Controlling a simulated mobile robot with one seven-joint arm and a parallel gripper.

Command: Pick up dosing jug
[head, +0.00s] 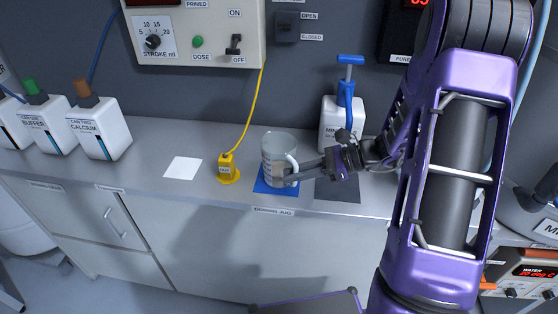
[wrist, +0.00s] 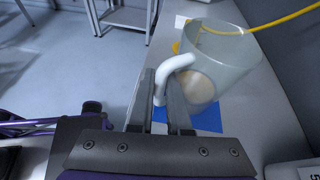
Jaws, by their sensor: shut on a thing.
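The dosing jug (head: 278,152) is a clear, pale cup with a white handle. It stands upright over the blue mat (head: 268,188) on the counter; I cannot tell whether it is lifted slightly. My gripper (head: 289,178) reaches in from the right at the handle. In the wrist view my gripper (wrist: 169,100) has its two fingers on either side of the white handle (wrist: 177,65) and is shut on it. The jug body (wrist: 220,60) lies beyond the fingers, with a pale round patch low on its side. The blue mat also shows beneath it in the wrist view (wrist: 208,118).
A yellow fitting (head: 228,170) with a yellow cable stands left of the jug. A white container with a blue pump (head: 343,115) stands behind right. A dark mat (head: 338,190) lies right of the jug. A white card (head: 183,168) and white canisters (head: 98,130) are further left.

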